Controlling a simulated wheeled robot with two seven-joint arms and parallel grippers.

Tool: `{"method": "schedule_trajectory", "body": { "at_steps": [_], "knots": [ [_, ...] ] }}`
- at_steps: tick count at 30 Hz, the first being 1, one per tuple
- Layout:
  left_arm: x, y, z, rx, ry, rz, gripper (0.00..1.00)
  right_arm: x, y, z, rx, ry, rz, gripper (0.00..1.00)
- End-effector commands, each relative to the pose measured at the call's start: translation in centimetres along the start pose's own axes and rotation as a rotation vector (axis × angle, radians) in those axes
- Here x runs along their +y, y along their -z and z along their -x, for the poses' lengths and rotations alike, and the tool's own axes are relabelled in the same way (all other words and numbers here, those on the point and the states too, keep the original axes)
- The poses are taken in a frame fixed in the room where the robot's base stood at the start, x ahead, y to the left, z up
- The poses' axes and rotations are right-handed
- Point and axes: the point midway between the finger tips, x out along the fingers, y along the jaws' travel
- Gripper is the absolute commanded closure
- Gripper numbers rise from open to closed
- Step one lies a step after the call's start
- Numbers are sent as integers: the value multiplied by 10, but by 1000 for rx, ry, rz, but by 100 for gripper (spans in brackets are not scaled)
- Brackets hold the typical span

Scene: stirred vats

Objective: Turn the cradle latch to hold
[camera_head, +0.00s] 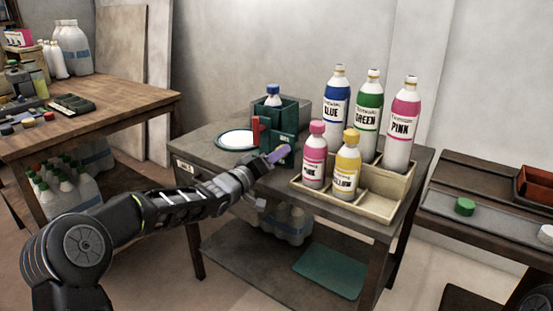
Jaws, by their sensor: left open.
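The cradle is a dark teal box (287,142) on the middle table, with a grey block behind it. A small bottle with a blue cap (273,95) stands in it. A red upright bar (256,131) is on its left front side. A small purple piece (278,154) shows low at its front; I cannot tell whether it is the latch handle or which position it marks. My left gripper (264,178) is open, just in front of the cradle's lower front by the purple piece. Contact cannot be made out. My right gripper is out of view.
A cream divided tray (347,206) with several labelled bottles stands close right of the cradle. A round white dish (237,140) lies to its left. A wooden table (120,98) with jugs is at left; a dark bench (485,190) with a green cap is at right.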

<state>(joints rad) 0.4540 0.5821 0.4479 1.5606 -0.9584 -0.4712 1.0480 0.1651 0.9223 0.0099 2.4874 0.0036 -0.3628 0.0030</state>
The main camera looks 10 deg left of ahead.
Motion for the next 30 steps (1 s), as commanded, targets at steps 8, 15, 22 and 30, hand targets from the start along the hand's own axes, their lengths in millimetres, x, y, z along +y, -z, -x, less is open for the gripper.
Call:
{"method": "schedule_trajectory", "body": {
  "at_steps": [8, 15, 22, 30],
  "knots": [
    [0, 0, -6, -1, 1, -1, 47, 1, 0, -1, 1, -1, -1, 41],
    [0, 0, -6, 0, 1, -1, 60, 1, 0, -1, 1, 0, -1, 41],
    [0, 0, -6, 0, 1, -1, 78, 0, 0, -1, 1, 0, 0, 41],
    [0, 0, -6, 0, 1, -1, 100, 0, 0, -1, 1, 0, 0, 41]
  ]
}}
